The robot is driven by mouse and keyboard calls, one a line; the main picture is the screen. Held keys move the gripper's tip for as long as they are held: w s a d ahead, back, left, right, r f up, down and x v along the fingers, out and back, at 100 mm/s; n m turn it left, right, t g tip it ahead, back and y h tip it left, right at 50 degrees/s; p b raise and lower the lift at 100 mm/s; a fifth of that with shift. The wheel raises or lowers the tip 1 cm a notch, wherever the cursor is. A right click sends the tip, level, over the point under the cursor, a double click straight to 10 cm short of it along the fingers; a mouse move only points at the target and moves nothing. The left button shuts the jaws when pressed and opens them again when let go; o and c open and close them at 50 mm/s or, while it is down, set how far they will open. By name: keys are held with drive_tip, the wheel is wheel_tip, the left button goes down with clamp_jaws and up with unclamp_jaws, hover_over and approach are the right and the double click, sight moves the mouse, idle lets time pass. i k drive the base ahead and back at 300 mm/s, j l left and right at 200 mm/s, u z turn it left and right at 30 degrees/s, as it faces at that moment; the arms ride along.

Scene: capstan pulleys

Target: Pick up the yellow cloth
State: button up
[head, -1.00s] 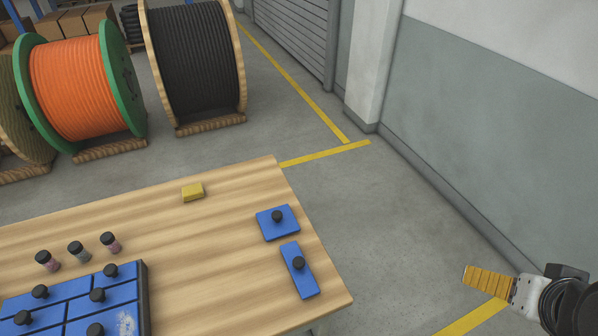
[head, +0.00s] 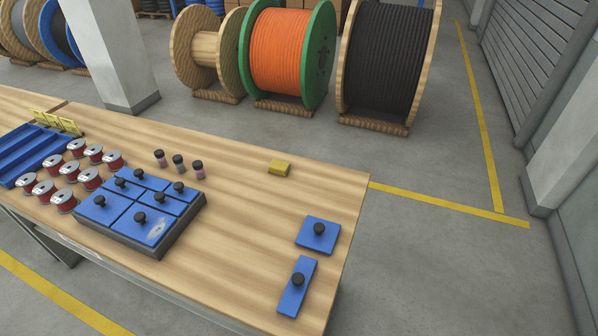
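The yellow cloth (head: 279,168) is a small folded block near the far edge of the wooden table (head: 240,240), towards its right end. It lies flat with bare wood around it. My gripper is not in the current head view, so I cannot see whether it is open or shut.
Two blue plates with black knobs, one squarish (head: 318,236) and one narrow (head: 297,287), lie at the table's right end. Small dark-capped jars (head: 179,163), a blue knobbed puzzle board (head: 140,206), red spools (head: 90,178) and a blue tray (head: 32,152) are further left. Cable reels stand behind.

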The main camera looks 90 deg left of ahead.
sight(279, 167)
drive_tip(key=i+j+u, duration=0.25)
drive_tip(key=i+u, duration=0.25)
drive_tip(key=i+j+u, duration=0.15)
drive_tip(key=i+u, duration=0.15)
drive_tip(key=u, duration=0.2)
drive_tip(key=i+u, duration=0.5)
drive_tip(key=i+l+u, duration=0.25)
drive_tip(key=u, duration=0.25)
drive_tip(key=i+j+u, duration=0.1)
drive_tip(key=i+u, duration=0.2)
drive_tip(key=u, duration=0.15)
drive_tip(key=i+u, duration=0.3)
drive_tip(key=u, duration=0.15)
drive_tip(key=i+l+u, duration=0.15)
drive_tip(key=i+u, duration=0.15)
drive_tip(key=u, duration=0.15)
drive_tip(key=i+l+u, duration=0.2)
drive_tip(key=u, duration=0.25)
drive_tip(key=i+l+u, duration=0.3)
drive_tip(key=u, duration=0.15)
drive_tip(key=i+u, duration=0.2)
drive_tip(key=u, duration=0.15)
drive_tip(key=i+u, duration=0.2)
drive_tip(key=u, duration=0.15)
drive_tip(key=i+l+u, duration=0.15)
drive_tip(key=u, duration=0.2)
